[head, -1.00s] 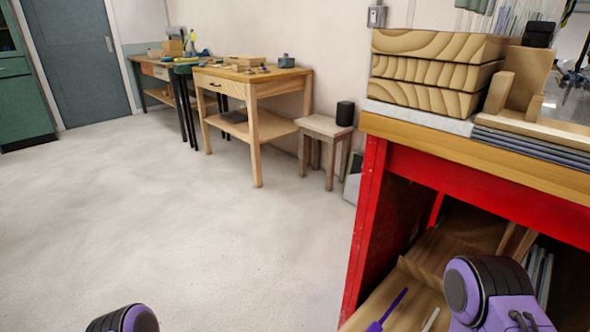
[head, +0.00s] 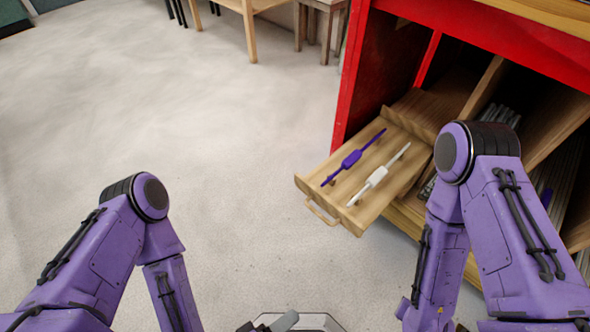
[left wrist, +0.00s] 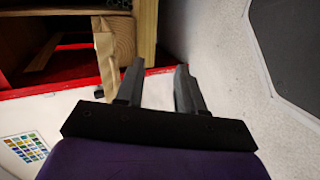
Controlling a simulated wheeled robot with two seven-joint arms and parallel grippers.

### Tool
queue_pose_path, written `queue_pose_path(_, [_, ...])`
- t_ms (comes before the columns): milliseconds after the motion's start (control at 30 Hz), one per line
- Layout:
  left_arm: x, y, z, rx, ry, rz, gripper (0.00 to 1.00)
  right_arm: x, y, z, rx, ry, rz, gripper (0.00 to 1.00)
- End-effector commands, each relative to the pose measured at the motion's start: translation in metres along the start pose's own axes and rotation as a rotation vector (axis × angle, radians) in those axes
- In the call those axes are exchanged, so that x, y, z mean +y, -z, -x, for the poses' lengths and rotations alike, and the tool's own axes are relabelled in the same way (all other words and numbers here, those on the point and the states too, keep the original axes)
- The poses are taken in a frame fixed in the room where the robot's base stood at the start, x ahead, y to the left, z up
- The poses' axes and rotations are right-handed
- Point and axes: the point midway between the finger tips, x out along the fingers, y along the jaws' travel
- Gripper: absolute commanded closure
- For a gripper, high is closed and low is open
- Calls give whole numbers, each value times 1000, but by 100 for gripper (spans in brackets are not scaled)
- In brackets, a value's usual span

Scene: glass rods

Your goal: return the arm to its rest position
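My left gripper (head: 268,324) just shows at the bottom edge of the head view, near the middle. In the left wrist view its two dark fingers (left wrist: 159,76) stand apart with nothing between them. My left arm (head: 110,250) is bent, elbow up, at the lower left. My right arm (head: 490,210) is bent at the right, in front of the red cabinet. My right gripper cannot be made out.
A red cabinet (head: 350,90) stands at the right. Its wooden drawer (head: 346,220) is pulled out, holding a purple rod (head: 352,159) and a white rod (head: 377,177), each with a thick middle. Grey rods (head: 497,115) lie inside. The floor (head: 200,120) at left is clear.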

Motion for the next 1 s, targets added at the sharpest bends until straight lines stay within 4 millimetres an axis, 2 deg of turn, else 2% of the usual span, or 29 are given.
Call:
queue_pose_path(167, [-34,5,17,-41,228,-84,62,2,6,16,-1,0,0,57])
queue_pose_path(267, [-53,16,38,-58,404,-134,62,3,13,33,-1,0,0,57])
queue_pose_path(333, [-65,31,62,-60,557,-168,62,5,20,50,-1,0,0,57])
queue_pose_path(367, [-70,40,75,-57,634,-180,62,5,24,59,-1,0,0,57])
queue_pose_path(433, [-71,71,117,-24,840,-201,62,8,36,89,-1,0,0,57])
queue_pose_path(500, [-61,110,166,48,1044,-204,62,11,50,122,0,0,0,57])
queue_pose_path(600, [-38,158,211,169,1200,-207,62,14,63,152,0,0,0,57])
queue_pose_path(667, [-24,179,221,225,1218,-225,62,15,68,164,0,0,0,57])
queue_pose_path(733, [-11,193,222,251,1206,-245,62,16,71,172,0,0,0,57])
queue_pose_path(800, [-6,198,220,263,1196,-252,62,16,71,173,0,0,0,57])
queue_pose_path(1000, [-9,199,217,265,1192,-253,62,15,69,169,-1,0,0,57])
